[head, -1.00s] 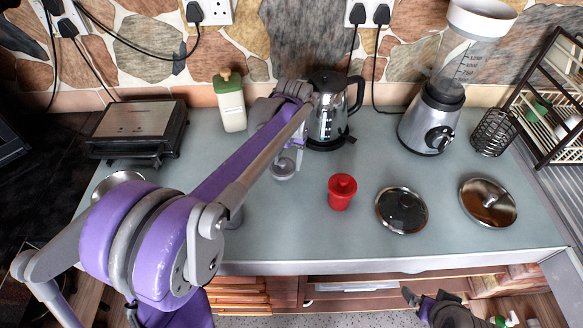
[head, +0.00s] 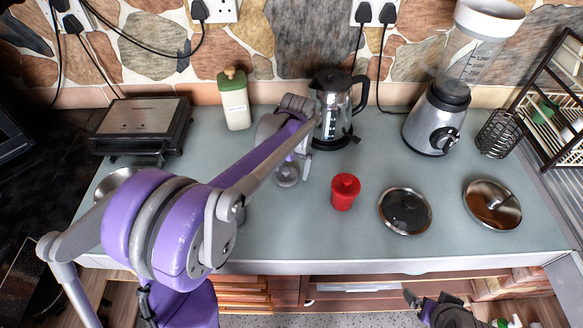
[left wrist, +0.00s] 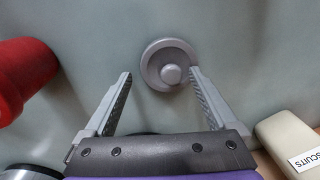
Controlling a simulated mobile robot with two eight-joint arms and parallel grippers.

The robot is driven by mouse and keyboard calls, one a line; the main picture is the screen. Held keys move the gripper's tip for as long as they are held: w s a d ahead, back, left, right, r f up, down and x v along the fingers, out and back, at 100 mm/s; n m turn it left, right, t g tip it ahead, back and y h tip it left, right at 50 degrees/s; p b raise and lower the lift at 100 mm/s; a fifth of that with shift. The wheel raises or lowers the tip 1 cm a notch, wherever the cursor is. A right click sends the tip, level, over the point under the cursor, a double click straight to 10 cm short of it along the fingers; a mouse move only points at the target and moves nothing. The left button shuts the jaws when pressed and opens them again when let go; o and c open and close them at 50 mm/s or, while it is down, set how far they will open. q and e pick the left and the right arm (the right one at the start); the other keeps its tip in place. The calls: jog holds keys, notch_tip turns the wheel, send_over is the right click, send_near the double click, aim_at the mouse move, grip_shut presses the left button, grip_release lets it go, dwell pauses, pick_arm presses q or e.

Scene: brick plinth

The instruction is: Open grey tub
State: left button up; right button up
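The grey tub (head: 287,176) is a small round container standing on the grey-blue worktop, left of a red tub. In the left wrist view the grey tub (left wrist: 170,66) is seen from above, with a round knob in the middle of its lid. My left gripper (left wrist: 160,76) is open and empty there, its right fingertip close to the tub's edge; contact cannot be told. In the head view my left arm partly covers the gripper near the tub. My right gripper (head: 412,298) is low at the front edge, partly cut off, its opening unclear.
The red tub (head: 345,191) stands to the right, with two pan lids (head: 405,211) beyond it. A kettle (head: 334,112) and a cream biscuit jar (head: 235,104) stand behind. A blender (head: 437,120) is at the back right. The worktop's front middle is clear.

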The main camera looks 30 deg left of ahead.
aim_at(294, 176)
pick_arm(q)
notch_tip(294, 176, up, 12)
jog(key=s+d+f+t, duration=0.2)
jog(key=s+f, duration=0.1)
jog(key=s, duration=0.3)
jog(key=s+d+f+m+t, duration=0.1)
jog(key=s+d+f, duration=0.1)
jog(key=s, duration=0.5)
jog(key=s+d+f+t, duration=0.2)
jog(key=s+f, duration=0.2)
jog(key=s, duration=0.3)
jog(key=shift+d+f+m+t+h+p, duration=0.1)
jog(key=shift+d+m+t+h+p, duration=0.2)
jog(key=shift+d+h+p, duration=0.1)
